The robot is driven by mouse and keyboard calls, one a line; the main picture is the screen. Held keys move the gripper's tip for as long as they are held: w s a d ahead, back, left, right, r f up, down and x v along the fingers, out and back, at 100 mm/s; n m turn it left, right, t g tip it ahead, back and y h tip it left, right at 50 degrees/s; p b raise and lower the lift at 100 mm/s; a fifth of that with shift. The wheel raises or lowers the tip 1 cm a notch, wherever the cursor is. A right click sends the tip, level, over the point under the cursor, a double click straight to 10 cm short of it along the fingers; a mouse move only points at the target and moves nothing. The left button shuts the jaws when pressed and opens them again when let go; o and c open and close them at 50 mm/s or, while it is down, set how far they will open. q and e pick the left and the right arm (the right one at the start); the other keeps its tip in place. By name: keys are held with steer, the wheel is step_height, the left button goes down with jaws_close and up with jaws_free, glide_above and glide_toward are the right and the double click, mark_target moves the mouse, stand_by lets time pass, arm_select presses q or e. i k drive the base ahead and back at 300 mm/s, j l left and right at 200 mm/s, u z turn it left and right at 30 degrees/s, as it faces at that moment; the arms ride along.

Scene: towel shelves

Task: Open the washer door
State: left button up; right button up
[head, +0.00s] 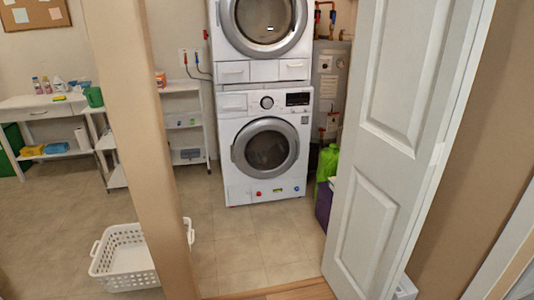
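A white front-loading washer (234,188) stands on the tiled floor beyond a doorway, below a second white machine (232,73) of similar look. The washer's round door (265,147) has a grey ring and dark glass. It looks shut, flush with the front. A grey bulge at the ring's left edge may be its handle. A knob and dark display are above the door. Small red, blue and green spots show along the bottom front. The upper machine's top is cut off by the frame. Neither of my grippers shows in the head view.
A white panelled door (385,190) stands open at the right of the doorway; a beige post (142,130) bounds its left. A white laundry basket (125,258) sits left of the post. Shelves (184,125) and a water heater (329,85) flank the machines. Tile before the washer is clear.

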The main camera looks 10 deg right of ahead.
mark_target(239, 156)
steer(key=i+l+z, duration=0.15)
steer(key=i, duration=0.85)
